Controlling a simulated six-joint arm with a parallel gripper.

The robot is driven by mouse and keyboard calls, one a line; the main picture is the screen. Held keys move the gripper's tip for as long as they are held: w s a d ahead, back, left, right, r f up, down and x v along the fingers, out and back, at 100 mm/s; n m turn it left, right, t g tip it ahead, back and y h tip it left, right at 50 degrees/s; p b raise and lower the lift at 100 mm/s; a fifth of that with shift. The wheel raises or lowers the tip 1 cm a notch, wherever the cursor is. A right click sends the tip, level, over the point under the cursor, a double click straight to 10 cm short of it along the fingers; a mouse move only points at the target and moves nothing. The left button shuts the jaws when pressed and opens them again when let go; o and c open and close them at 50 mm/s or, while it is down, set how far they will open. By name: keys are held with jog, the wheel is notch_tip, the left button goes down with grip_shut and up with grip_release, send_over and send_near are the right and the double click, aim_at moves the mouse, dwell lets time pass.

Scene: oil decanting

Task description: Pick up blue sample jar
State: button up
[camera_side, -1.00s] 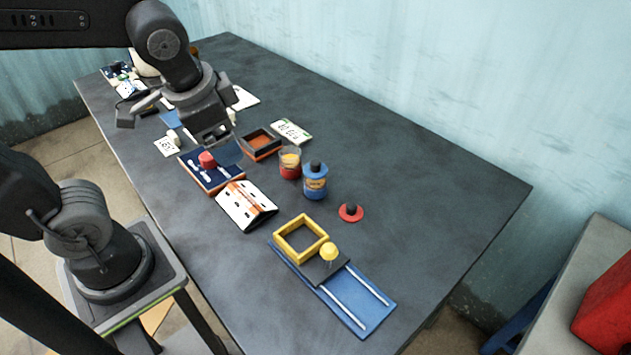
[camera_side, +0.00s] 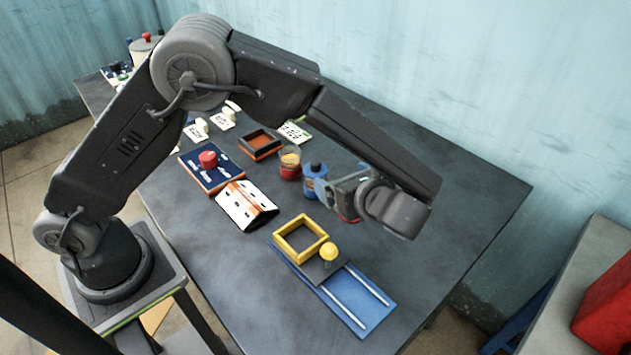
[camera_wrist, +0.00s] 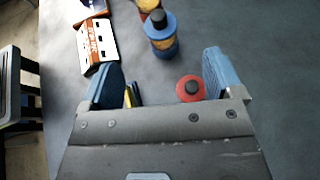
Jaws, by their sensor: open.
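The jar looks roughly centred ahead of the opening.
A red-and-yellow jar (camera_side: 290,164) stands close beside the blue one. A white-and-orange box (camera_side: 246,204), a yellow frame (camera_side: 282,236) and a blue railed tray (camera_side: 362,298) are nearby. The table's right side is clear.

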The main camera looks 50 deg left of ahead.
aim_at(318, 166)
jog(key=x, duration=0.8)
jog(key=shift+f, duration=0.15)
jog(key=shift+x, duration=2.8)
jog(key=shift+s, duration=0.1)
jog(key=c, duration=1)
jog(key=shift+c, duration=0.6)
